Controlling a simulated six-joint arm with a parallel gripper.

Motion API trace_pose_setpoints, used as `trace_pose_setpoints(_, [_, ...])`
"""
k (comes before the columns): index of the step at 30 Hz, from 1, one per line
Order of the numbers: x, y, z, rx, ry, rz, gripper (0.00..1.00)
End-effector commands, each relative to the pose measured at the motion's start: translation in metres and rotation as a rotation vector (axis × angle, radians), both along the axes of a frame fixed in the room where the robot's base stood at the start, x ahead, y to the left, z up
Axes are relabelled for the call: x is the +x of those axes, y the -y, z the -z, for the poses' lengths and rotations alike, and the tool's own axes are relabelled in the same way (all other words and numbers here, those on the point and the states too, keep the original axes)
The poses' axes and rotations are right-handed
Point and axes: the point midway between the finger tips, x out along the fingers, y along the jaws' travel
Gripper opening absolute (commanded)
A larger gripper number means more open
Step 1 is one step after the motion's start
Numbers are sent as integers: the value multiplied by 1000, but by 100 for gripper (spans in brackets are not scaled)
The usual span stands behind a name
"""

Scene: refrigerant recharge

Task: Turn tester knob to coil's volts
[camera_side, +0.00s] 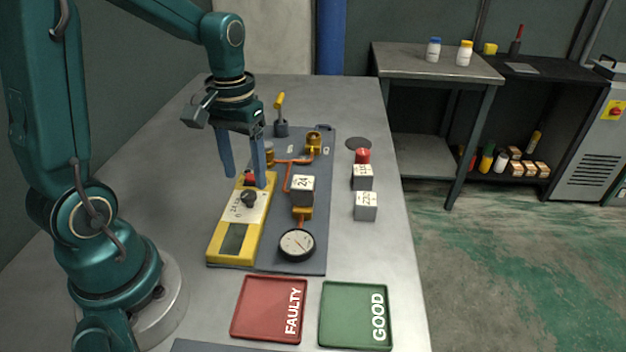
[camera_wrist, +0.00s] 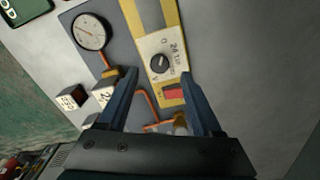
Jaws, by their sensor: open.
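The yellow tester (camera_side: 214,248) lies on the grey mat with a dark screen, a pale dial plate and a red part at its far end. Its black round knob (camera_side: 249,198) also shows in the wrist view (camera_wrist: 159,59), among printed marks including 0 and 24. I cannot tell which mark it points at. The coil, a grey block marked 24 (camera_side: 302,190), sits on the orange pipework right of the tester. My gripper (camera_side: 243,181) is open and empty, pointing down above the tester's far end. In the wrist view the knob appears between and just beyond the fingertips (camera_wrist: 157,76).
Two more marked blocks (camera_side: 362,178) (camera_side: 365,206) stand on the table at right, with a red cap behind them. A round gauge (camera_side: 296,244) sits on the mat. A red FAULTY tray (camera_side: 260,318) and green GOOD tray (camera_side: 346,324) lie in front.

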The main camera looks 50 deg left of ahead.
Motion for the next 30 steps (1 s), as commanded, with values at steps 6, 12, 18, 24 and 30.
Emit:
trace_pose_setpoints(6, [-1,1,28,-2,-5,1,67])
trace_pose_setpoints(12, [-1,1,39,0,0,2,67])
trace_pose_setpoints(18, [0,1,40,0,1,2,67])
trace_pose_setpoints(24, [0,1,39,0,1,2,5])
trace_pose_setpoints(30, [0,1,39,0,1,6,0])
